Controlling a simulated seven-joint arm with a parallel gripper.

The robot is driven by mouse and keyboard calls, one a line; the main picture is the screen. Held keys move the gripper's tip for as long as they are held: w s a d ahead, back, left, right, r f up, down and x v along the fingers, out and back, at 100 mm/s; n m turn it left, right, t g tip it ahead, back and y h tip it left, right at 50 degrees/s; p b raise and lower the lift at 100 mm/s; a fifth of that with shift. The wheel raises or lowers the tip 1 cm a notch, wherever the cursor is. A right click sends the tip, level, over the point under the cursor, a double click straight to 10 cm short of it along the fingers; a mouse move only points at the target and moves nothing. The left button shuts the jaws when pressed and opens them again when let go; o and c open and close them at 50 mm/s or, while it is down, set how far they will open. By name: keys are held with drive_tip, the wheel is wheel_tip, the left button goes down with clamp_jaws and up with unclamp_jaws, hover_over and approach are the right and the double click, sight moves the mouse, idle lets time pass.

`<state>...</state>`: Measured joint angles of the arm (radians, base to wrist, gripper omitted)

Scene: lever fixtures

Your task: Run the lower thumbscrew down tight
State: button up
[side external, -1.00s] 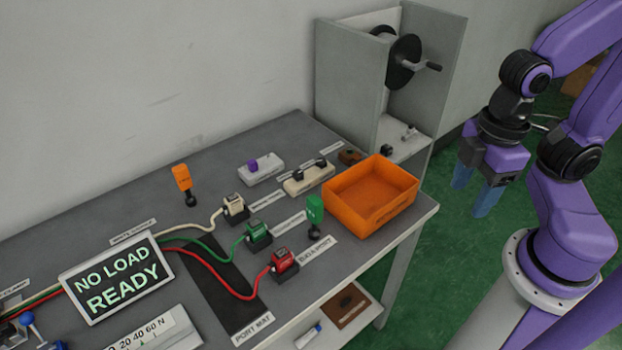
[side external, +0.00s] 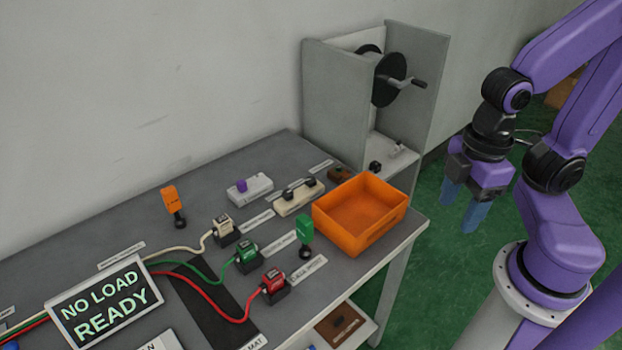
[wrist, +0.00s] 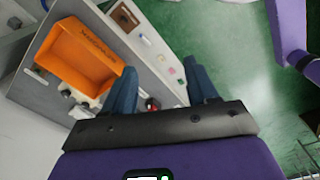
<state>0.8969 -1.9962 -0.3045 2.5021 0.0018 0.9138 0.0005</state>
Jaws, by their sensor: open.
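A brown plate with a dark knob, which looks like the lower thumbscrew (side external: 338,322), lies on the shelf under the bench. The plate also shows near the top of the wrist view (wrist: 124,17). How far the screw is down cannot be told. A similar small brown block (side external: 340,174) sits on the bench top behind the orange bin. My gripper (side external: 462,205) is open and empty, with blue fingers pointing down over the green floor, right of the bench and well apart from both blocks. Its fingers also show in the wrist view (wrist: 160,72).
The orange bin (side external: 322,222) stands at the bench's right end. A grey cabinet with a crank reel (side external: 388,76) stands behind it. Plugs with red, green and white cables and a display (side external: 108,302) fill the left. The floor around my gripper is clear.

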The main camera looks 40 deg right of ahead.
drive_tip(key=w+a+r+n, duration=0.1)
drive_tip(key=w+a, duration=0.1)
drive_tip(key=w, duration=0.3)
drive_tip(key=w+a+r+n, duration=0.1)
drive_tip(key=w+a+n, duration=0.15)
drive_tip(key=w, duration=0.35)
drive_tip(key=n, duration=0.7)
hover_over(311, 179)
wheel_tip(311, 179, down, 5)
wheel_tip(311, 179, down, 17)
drive_tip(key=shift+r, duration=0.1)
drive_tip(key=c, duration=1.1)
